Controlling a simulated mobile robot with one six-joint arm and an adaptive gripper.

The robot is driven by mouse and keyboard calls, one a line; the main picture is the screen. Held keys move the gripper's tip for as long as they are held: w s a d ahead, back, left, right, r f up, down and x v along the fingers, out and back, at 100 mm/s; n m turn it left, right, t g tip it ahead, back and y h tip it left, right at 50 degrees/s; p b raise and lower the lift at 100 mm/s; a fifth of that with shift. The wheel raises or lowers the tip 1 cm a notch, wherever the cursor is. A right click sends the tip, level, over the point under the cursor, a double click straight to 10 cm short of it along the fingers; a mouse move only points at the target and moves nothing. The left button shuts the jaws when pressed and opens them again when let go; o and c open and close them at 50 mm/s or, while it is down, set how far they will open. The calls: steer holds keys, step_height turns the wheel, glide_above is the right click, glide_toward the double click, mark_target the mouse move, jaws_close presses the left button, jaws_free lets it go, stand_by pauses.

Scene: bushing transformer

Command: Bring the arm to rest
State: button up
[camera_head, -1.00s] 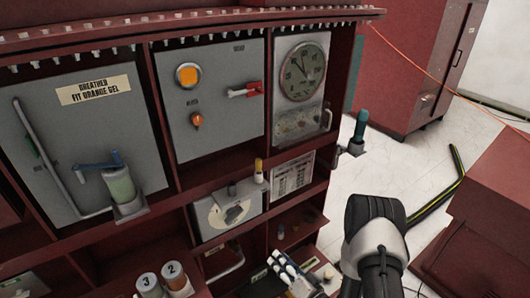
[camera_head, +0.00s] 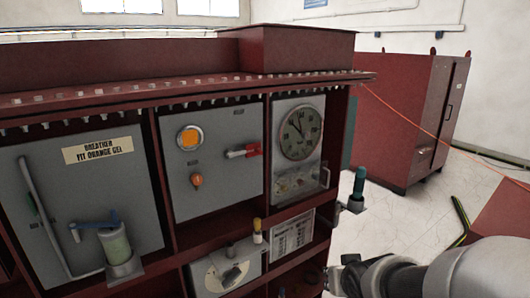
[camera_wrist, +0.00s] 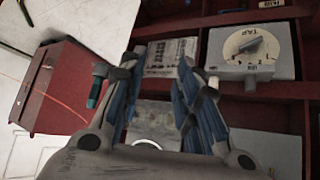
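My gripper (camera_wrist: 160,66) shows in the wrist view with its two blue-grey fingers spread apart and nothing between them. Beyond the fingers are the red cabinet's shelves, a printed plate (camera_wrist: 172,56) and the grey tap switch box (camera_wrist: 250,50) with its round dial. In the head view my arm enters at the lower right, in front of the cabinet's right edge. My gripper's fingers are not clear there. The tap box (camera_head: 226,270) also shows in the head view, left of the arm and apart from it.
The red cabinet (camera_head: 190,88) holds a breather panel (camera_head: 70,190), a panel with an orange-lit indicator (camera_head: 189,138) and red-handled switch, and a gauge (camera_head: 300,132). A teal-handled part (camera_head: 358,186) juts from its right side. A red cabinet (camera_head: 405,110) stands behind on pale floor.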

steer(key=s+a+r+g, duration=0.1)
steer(key=s+r+g, duration=0.1)
steer(key=s, duration=1)
steer(key=s+a+r+g, duration=0.2)
steer(key=s+r, duration=0.2)
steer(key=s, duration=0.8)
steer(key=shift+y, duration=0.3)
steer(key=shift+o, duration=0.6)
steer(key=shift+w, duration=0.1)
